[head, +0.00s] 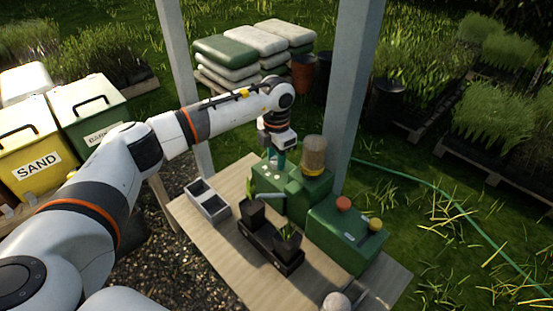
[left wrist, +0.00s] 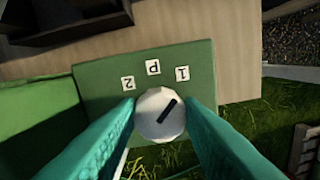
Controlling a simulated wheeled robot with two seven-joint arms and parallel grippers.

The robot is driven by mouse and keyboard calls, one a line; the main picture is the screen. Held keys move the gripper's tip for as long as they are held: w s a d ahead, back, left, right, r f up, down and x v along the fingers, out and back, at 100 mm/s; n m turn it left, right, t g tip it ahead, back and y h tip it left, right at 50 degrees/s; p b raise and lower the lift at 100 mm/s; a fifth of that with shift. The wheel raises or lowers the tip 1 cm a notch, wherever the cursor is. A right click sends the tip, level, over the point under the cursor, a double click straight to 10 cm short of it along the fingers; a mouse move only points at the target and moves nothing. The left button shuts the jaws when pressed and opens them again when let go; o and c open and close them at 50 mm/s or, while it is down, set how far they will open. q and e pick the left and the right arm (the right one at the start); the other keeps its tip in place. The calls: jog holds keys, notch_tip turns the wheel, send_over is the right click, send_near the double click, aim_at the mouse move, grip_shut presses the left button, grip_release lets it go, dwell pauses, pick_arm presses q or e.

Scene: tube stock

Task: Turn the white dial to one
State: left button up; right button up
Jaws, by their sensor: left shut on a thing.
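The white dial (left wrist: 156,122) sits on the green machine face (left wrist: 100,82) in the left wrist view. Its black pointer line slants up and to the right, roughly toward the label 1 (left wrist: 182,73). The label P (left wrist: 153,67) is at the top and the label 2 (left wrist: 128,83) is at the upper left. My left gripper (left wrist: 161,108) has one teal finger on each side of the dial and is shut on it. In the head view my left gripper (head: 275,160) reaches down to the green machine (head: 290,192); the dial is not clear there.
A brown hopper (head: 313,156) stands beside the gripper, with a grey post (head: 352,80) behind. A red knob (head: 343,203) and yellow knob (head: 375,224) top the machine's right part. Potted plants in a black tray (head: 262,243) and a grey divided box (head: 208,202) occupy the bench (head: 225,262).

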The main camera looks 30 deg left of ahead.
aim_at(276, 160)
pick_arm(q)
jog(key=shift+r, duration=0.1)
dwell(0.4)
jog(key=o, duration=1)
notch_tip(276, 160, up, 12)
jog(key=b, duration=0.2)
jog(key=shift+b, duration=0.3)
